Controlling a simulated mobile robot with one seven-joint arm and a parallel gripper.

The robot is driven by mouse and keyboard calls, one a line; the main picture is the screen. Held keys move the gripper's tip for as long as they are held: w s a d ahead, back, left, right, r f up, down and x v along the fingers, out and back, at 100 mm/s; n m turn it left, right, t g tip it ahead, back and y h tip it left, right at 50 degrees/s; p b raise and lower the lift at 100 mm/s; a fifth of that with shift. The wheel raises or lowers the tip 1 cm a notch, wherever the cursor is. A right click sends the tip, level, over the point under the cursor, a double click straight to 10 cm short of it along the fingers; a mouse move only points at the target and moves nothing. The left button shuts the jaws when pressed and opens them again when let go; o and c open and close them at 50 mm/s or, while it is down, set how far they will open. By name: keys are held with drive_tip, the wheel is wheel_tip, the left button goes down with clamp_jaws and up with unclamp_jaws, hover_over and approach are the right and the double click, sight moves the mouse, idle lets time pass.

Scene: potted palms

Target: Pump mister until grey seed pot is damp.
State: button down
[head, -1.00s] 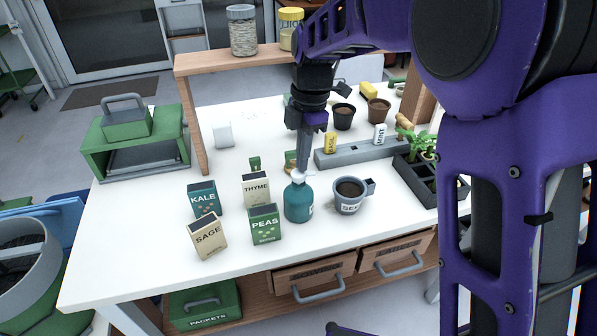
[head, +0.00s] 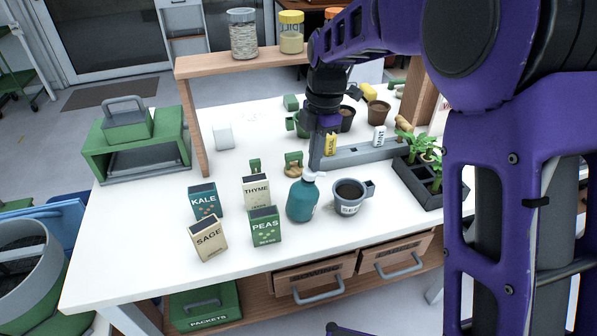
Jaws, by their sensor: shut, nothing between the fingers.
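The mister (head: 301,200) is a teal bottle with a white pump top, standing upright on the white table. The grey seed pot (head: 348,207) stands just right of it, holding dark soil, with a label on its front and a handle on its right side. I cannot tell from here how damp the soil is. My gripper (head: 315,166) points down, shut and empty, just behind and above the mister's top. Whether it touches the top is unclear.
Seed packets, kale (head: 204,200), thyme (head: 256,191), sage (head: 208,238) and peas (head: 264,226), stand left of the mister. A grey holder (head: 365,154) and a seedling tray (head: 418,186) lie behind and to the right. The table front is clear.

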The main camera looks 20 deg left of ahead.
wheel_tip(320, 180, up, 17)
drive_tip(key=w+d+p, duration=0.1)
drive_tip(key=p, duration=0.2)
drive_tip(key=shift+d+r, duration=0.15)
drive_tip(key=shift+r, duration=0.05)
drive_tip(key=shift+w+f, duration=0.1)
idle(1.1)
